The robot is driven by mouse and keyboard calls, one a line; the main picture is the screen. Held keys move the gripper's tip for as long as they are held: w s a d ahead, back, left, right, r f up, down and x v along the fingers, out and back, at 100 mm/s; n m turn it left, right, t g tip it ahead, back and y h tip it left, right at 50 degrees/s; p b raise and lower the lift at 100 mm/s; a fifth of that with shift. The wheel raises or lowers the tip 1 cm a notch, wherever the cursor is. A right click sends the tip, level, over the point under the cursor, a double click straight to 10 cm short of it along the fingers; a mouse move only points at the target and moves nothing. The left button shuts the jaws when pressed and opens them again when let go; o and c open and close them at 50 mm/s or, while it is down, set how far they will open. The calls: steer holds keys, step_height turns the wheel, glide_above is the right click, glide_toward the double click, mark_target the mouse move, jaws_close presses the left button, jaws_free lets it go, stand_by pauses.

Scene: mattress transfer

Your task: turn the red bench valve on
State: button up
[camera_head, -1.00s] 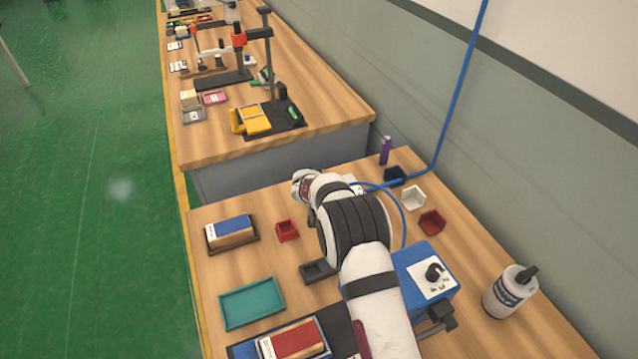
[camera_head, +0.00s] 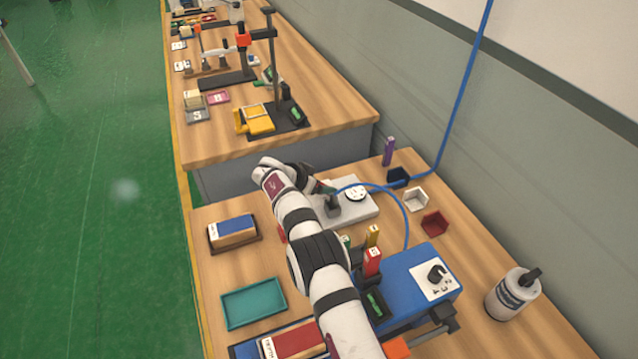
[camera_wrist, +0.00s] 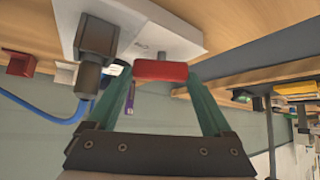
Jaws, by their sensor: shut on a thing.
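The red valve handle (camera_wrist: 162,71) shows in the wrist view as a short red bar on a thin stem, in front of the pale valve base (camera_wrist: 182,38). My gripper (camera_wrist: 160,78) has its two green fingers on either side of the bar and is shut on it. In the head view the pale base (camera_head: 367,210) sits at the far end of the near bench, with a round white dial (camera_head: 357,193) on it. The handle is hidden there behind my wrist, and only a little of my fingers shows.
A blue hose (camera_head: 404,222) runs from a dark fitting on the base, also seen in the wrist view (camera_wrist: 35,112). A blue box with a knob (camera_head: 420,280), a white bottle (camera_head: 512,293), a teal tray (camera_head: 253,302) and small bins (camera_head: 434,223) stand around.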

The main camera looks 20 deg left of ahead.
stand_by(0.3)
steer(key=o, duration=1.1)
